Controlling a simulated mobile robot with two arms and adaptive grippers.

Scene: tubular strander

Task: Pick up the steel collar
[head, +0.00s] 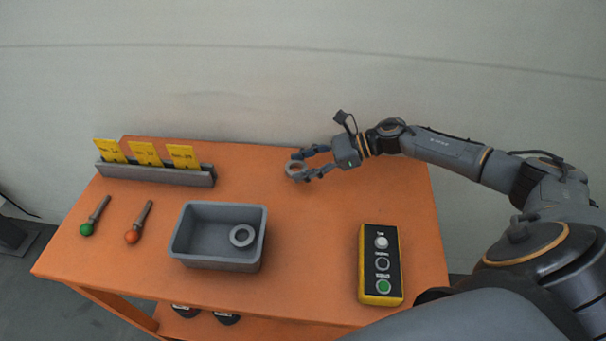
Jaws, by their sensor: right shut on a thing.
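A steel collar (295,170), a grey ring, is at the back middle of the orange table. My right gripper (307,165) reaches in from the right and is shut on this collar, with its fingers on either side of the ring. I cannot tell whether the collar touches the table or is slightly above it. A second grey ring (242,235) lies inside the grey bin (190,222), toward its right side. My left gripper is not in view.
The orange table (310,225) is clear in its middle. A yellow button box (366,269) stands at the right. A rack (155,174) with yellow cards stands at the back left. A green-ended tool (87,229) and an orange-ended tool (132,237) lie left of the bin.

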